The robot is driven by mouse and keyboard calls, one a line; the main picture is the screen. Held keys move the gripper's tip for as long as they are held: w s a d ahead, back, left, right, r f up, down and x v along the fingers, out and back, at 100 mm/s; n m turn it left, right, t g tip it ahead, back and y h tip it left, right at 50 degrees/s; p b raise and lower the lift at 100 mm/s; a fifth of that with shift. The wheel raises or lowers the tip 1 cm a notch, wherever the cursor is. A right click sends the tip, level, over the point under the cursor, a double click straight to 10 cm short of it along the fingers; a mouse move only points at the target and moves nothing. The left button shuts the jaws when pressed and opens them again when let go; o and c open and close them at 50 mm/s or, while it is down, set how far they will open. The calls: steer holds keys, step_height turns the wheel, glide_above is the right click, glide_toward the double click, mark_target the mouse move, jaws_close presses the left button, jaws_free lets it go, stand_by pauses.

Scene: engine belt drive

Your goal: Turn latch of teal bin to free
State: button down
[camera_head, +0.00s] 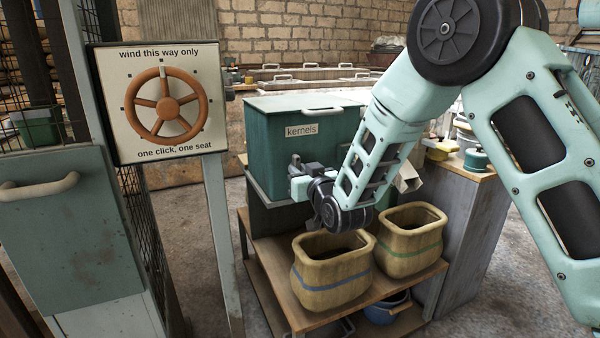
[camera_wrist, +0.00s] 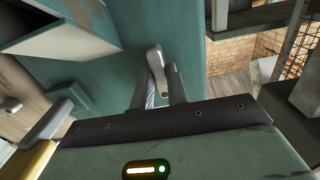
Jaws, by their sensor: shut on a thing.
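A pale grey latch lever (camera_wrist: 155,56) stands out from that face. My gripper (camera_wrist: 158,78) has its two fingers closed around the lever's lower part, which they partly hide.
Two woven baskets with a blue band (camera_head: 333,274) and a green band (camera_head: 411,243) stand on the wooden stand (camera_head: 270,250) below my wrist. A sign with an orange wheel (camera_head: 166,104) stands at left. A cluttered workbench (camera_head: 462,205) is at right.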

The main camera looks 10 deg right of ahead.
steer(key=c, duration=1.4)
jaws_free()
steer(key=s, duration=0.4)
steer(key=s+d+p, duration=0.1)
steer(key=s, duration=0.3)
steer(key=s+d+p, duration=0.1)
steer(key=s, duration=0.2)
steer(key=shift+s+d, duration=0.15)
steer(key=shift+s, duration=0.25)
